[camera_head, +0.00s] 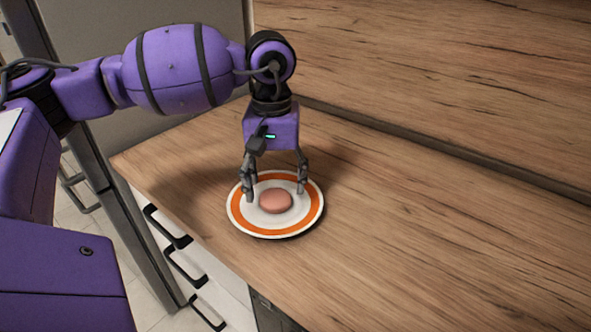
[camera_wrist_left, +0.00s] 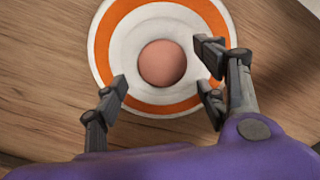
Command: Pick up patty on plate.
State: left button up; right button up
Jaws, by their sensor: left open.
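The patty (camera_head: 275,201) is a round, pinkish-brown disc lying in the middle of a white plate with an orange ring (camera_head: 275,231). In the left wrist view the patty (camera_wrist_left: 162,63) sits on the plate (camera_wrist_left: 103,48), a little beyond the fingertips. My left gripper (camera_head: 274,194) points down over the plate with its fingers spread. In the wrist view the left gripper (camera_wrist_left: 163,85) has one finger to the left and the others to the right of the patty, with nothing between them. I cannot tell whether the fingertips touch the plate. My right gripper is not in view.
The wooden counter (camera_head: 430,235) is clear to the right of the plate. An oak splashback (camera_head: 450,80) rises behind it. The counter's front edge is close to the plate, above white drawers with black handles (camera_head: 185,265). A grey cabinet panel (camera_head: 175,150) stands at the left.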

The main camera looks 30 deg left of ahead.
aim_at(276, 196)
pick_arm(q)
jog(key=shift+f, duration=1.5)
jog(key=c, duration=1.2)
jog(key=shift+r, duration=0.1)
